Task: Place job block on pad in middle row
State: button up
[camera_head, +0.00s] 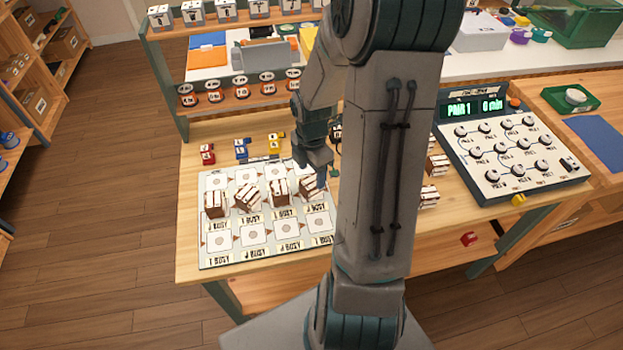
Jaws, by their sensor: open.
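Several brown-and-white job blocks, one of them at the far left (215,204), stand in a line across the middle row of a white pad board (222,258). Others in that line are a second block (247,197), a third block (279,191) and a fourth block (309,187). My gripper (322,178) is open, pointing down right at the fourth block; whether it touches the block I cannot tell. More similar blocks, an upper one (437,165) and a lower one (429,196), stand right of my arm. My arm hides the board's right part.
A dial console (510,150) with a lit display stands at the right. Red (207,154), blue (241,150) and yellow (275,142) small pieces sit behind the board. A shelf rack (235,88) stands at the back.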

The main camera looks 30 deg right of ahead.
aim_at(311, 182)
notch_tip(311, 182, up, 6)
jog(key=s+a+r+m+t, duration=0.3)
jog(key=s+a+r+m, duration=0.9)
jog(key=m, duration=0.7)
jog(key=shift+s+r, duration=0.25)
jog(key=shift+s, duration=0.2)
